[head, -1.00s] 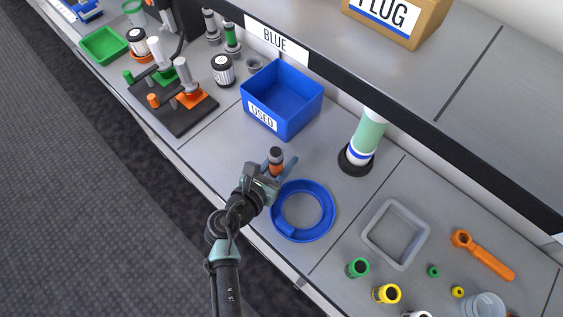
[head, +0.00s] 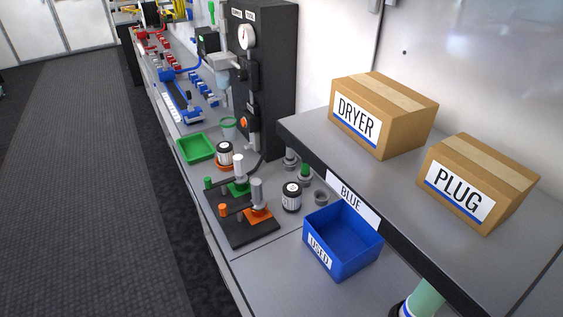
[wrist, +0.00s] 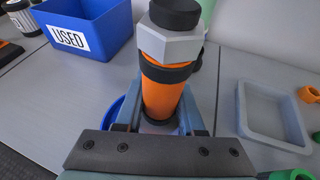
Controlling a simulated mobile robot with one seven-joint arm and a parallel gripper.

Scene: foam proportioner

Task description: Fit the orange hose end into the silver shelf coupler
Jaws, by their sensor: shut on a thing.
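In the wrist view my gripper (wrist: 161,112) is shut on an orange cylinder (wrist: 163,98), which I take to be the orange hose end. It has a black band, a grey hexagonal collar (wrist: 170,45) and a black cap on top. It stands roughly upright between the fingers, above the bench. My gripper is outside the head view now. I cannot tell whether either is the silver shelf coupler.
A blue USED bin (head: 343,243) stands under the shelf edge, left of the gripper in the wrist view. DRYER (head: 383,115) and PLUG (head: 478,182) boxes sit on the shelf. A black stand (head: 241,222) holds green and orange fittings. A grey tray (wrist: 270,120) lies right.

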